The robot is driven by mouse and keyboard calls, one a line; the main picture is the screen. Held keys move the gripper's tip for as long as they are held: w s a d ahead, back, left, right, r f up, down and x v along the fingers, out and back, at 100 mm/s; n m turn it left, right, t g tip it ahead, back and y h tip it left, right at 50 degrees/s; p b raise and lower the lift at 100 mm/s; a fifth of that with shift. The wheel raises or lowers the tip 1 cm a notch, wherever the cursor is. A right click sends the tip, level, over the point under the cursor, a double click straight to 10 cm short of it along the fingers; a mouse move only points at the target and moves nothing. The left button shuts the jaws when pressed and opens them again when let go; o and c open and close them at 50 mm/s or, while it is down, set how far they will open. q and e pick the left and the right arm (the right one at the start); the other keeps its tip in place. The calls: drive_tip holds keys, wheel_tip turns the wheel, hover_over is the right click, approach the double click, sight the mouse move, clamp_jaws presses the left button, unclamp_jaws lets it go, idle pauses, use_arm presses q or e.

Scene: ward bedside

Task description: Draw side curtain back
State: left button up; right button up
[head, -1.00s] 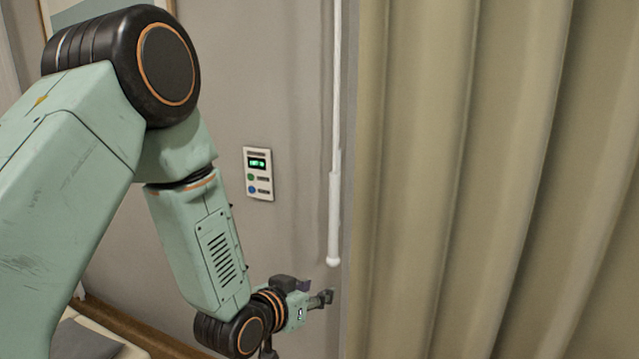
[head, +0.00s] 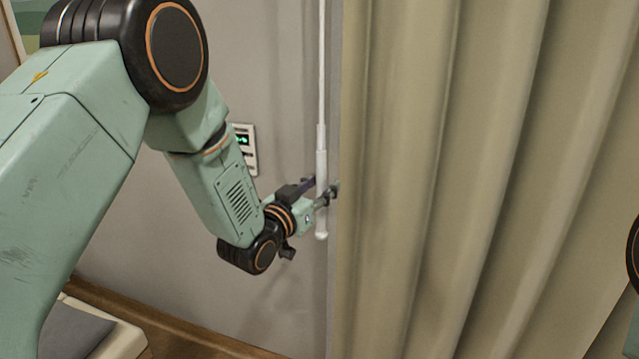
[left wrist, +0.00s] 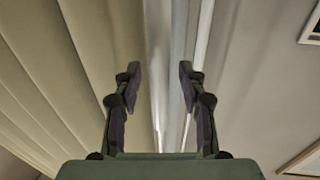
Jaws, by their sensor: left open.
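The side curtain (head: 440,170) is beige and hangs in long folds over the right half of the head view. A white wand (head: 321,150) hangs upright beside its left edge, with a thicker handle at the bottom. My left gripper (head: 321,186) is open at the wand's handle, one finger on each side of it in the picture. In the left wrist view my open left gripper (left wrist: 160,70) points up along the curtain (left wrist: 95,60), and the pale wand (left wrist: 201,45) runs near the right finger. I cannot tell if they touch. My right gripper is out of view.
A wall panel (head: 246,160) with a green display is partly hidden behind my left arm. A pale surface with a grey pad (head: 80,335) lies at the lower left. The grey wall (head: 270,80) is close behind the wand.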

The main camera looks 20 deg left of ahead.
use_arm(q)
drive_tip(key=shift+w+d, duration=0.2)
drive_tip(key=shift+w, duration=0.2)
drive_tip(key=shift+f, duration=0.1)
drive_tip(key=shift+a, duration=0.15)
drive_tip(key=c, duration=0.4)
clamp_jaws()
